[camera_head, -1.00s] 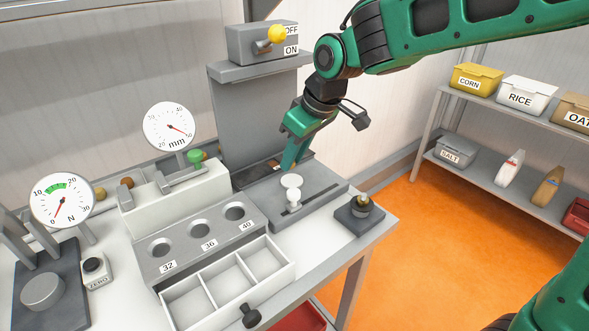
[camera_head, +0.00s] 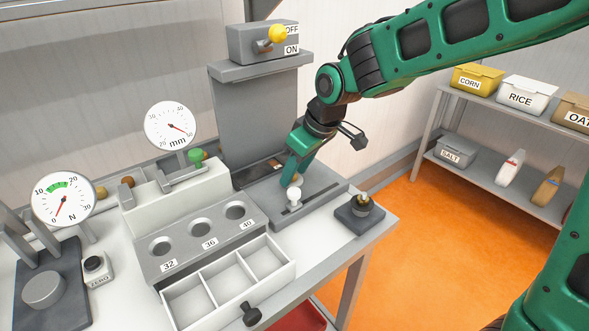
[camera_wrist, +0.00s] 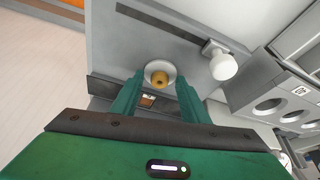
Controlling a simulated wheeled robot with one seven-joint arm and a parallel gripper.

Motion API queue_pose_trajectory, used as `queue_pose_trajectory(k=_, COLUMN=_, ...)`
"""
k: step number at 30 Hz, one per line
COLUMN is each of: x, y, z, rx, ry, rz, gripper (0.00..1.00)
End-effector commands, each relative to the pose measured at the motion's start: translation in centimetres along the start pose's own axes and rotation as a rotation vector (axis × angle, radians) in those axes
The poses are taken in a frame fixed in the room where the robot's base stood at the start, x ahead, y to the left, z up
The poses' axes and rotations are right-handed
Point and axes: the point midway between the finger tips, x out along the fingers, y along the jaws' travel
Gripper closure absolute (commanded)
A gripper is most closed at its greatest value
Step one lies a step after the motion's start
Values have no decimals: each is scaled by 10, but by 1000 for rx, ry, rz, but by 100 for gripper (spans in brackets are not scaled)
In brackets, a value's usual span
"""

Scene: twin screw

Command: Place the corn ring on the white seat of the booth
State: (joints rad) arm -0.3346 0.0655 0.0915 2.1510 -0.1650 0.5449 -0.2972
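The corn ring (camera_wrist: 160,79) is a small yellow-brown ring with a dark hole. In the wrist view it appears over the round white seat (camera_wrist: 151,68) of the booth, with white showing around it. In the head view a bit of the ring (camera_head: 297,181) shows beside the fingertips, and the seat is mostly hidden. My gripper (camera_wrist: 160,82) has its two green fingers apart, one on each side of the ring, with visible gaps. In the head view my gripper (camera_head: 291,181) is low over the booth base (camera_head: 262,198).
A white knob (camera_head: 294,194) on a slot stands close in front of the fingers. The booth's back panel (camera_head: 262,110) rises behind, with a yellow-knobbed switch box (camera_head: 262,42) on top. A dark block (camera_head: 360,212) is to the right. A holed block (camera_head: 200,240) is to the left.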

Motion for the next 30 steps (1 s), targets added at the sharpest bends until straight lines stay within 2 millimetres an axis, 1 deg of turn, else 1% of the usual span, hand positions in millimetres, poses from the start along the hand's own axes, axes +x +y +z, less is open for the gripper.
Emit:
queue_pose_trajectory(k=8, x=-1, y=1, z=0, rx=1, ry=1, rz=1, gripper=59)
queue_pose_trajectory(k=11, x=-7, y=1, z=-1, rx=1, ry=3, rz=2, gripper=59)
queue_pose_trajectory(k=14, x=-20, y=1, z=-2, rx=1, ry=4, rz=3, gripper=59)
queue_pose_trajectory(k=24, x=-86, y=1, z=-1, rx=2, ry=4, rz=3, gripper=59)
queue_pose_trajectory(k=27, x=-102, y=1, z=-1, rx=2, ry=4, rz=3, gripper=59)
queue_pose_trajectory(k=30, x=-113, y=1, z=-1, rx=2, ry=2, rz=2, gripper=59)
